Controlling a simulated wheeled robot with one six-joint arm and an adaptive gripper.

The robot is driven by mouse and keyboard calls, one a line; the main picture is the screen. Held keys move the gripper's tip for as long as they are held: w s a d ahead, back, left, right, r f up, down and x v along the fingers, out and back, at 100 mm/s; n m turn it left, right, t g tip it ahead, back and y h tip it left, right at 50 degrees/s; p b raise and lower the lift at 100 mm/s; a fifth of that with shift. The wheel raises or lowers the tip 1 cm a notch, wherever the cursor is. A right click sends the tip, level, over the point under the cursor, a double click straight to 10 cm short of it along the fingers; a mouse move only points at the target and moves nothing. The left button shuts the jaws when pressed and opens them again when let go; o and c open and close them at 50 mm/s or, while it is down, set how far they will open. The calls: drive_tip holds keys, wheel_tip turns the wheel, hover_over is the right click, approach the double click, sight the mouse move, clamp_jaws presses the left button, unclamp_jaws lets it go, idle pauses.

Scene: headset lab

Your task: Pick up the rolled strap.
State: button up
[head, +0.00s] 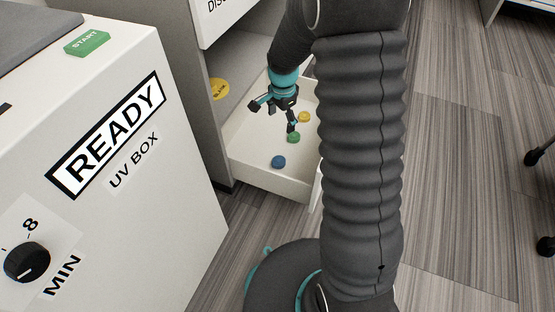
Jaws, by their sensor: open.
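Several small round items that look like rolled straps lie in an open white drawer (252,163). A blue one (278,162) lies toward the front, a green one (293,138) in the middle, and a yellow one (304,117) farther back on the right. The task does not name a colour. My gripper (273,113) is open and empty over the drawer. One fingertip appears just above the green roll in the picture; I cannot tell whether it touches. My arm hides the drawer's right side.
A white UV box (130,170) with a READY label and a dial (27,262) fills the left. The floor at right is clear apart from dark wheels (540,155) at the edge.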

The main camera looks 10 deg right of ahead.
drive_tip(key=m, duration=0.2)
approach(279, 160)
drive_tip(key=f+b, duration=0.1)
drive_tip(key=f, duration=0.1)
drive_tip(key=shift+w+f+g+b, duration=0.35)
drive_tip(key=shift+w+g+b, duration=0.05)
drive_tip(key=shift+s+f+b, duration=0.15)
drive_tip(key=shift+f+b, duration=0.4)
drive_tip(key=shift+f, duration=2.75)
drive_tip(key=c, duration=1)
